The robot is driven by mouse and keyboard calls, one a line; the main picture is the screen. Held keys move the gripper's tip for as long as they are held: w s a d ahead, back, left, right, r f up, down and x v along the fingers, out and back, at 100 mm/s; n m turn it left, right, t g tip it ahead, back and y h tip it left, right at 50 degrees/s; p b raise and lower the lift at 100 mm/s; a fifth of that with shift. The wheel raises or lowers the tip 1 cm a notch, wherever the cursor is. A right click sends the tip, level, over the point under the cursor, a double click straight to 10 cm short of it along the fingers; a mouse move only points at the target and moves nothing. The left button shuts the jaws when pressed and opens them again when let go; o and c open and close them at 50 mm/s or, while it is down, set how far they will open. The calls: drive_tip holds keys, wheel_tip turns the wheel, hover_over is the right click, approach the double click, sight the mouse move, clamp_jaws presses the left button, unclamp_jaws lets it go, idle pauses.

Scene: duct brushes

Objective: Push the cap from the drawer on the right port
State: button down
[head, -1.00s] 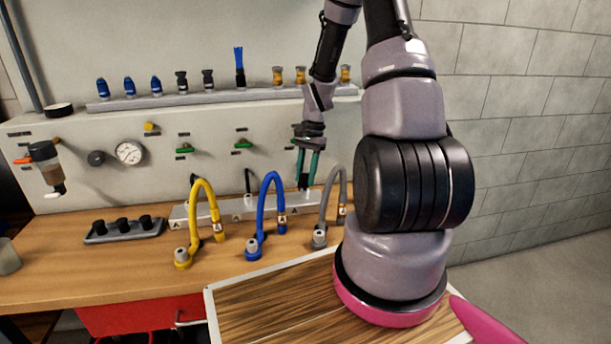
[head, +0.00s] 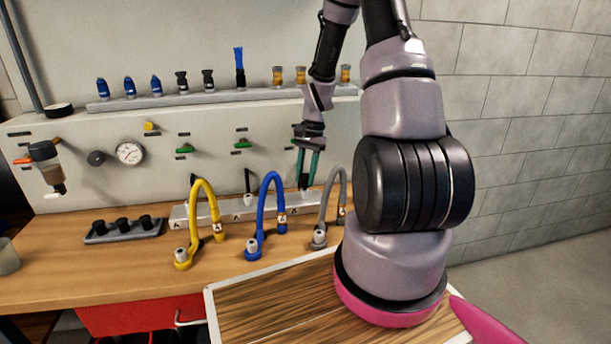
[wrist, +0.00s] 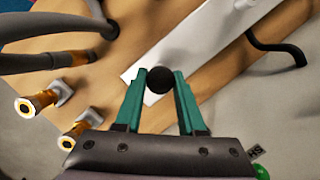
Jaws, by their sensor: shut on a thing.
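My gripper (head: 307,172) has green fingers and points down over the right end of the white port block (head: 208,212) at the back of the bench. In the wrist view my gripper (wrist: 160,80) is shut on a round black cap (wrist: 159,79) between its fingertips. The cap lies over the edge of the white block (wrist: 190,38). I cannot tell whether it is seated in the right port, which is hidden under it. The red drawer (head: 135,315) is under the bench front.
Yellow (head: 203,190), blue (head: 268,190) and grey (head: 331,195) hoses stand in front of the block, the grey one close to my gripper. A tray of black plugs (head: 120,233) is at left. A shelf of fittings (head: 200,99) runs above.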

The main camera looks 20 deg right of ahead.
drive_tip(key=shift+f, duration=0.5)
drive_tip(key=shift+c, duration=2.1)
unclamp_jaws()
drive_tip(key=v, duration=1)
drive_tip(key=shift+r, duration=0.4)
drive_tip(key=shift+d, duration=0.15)
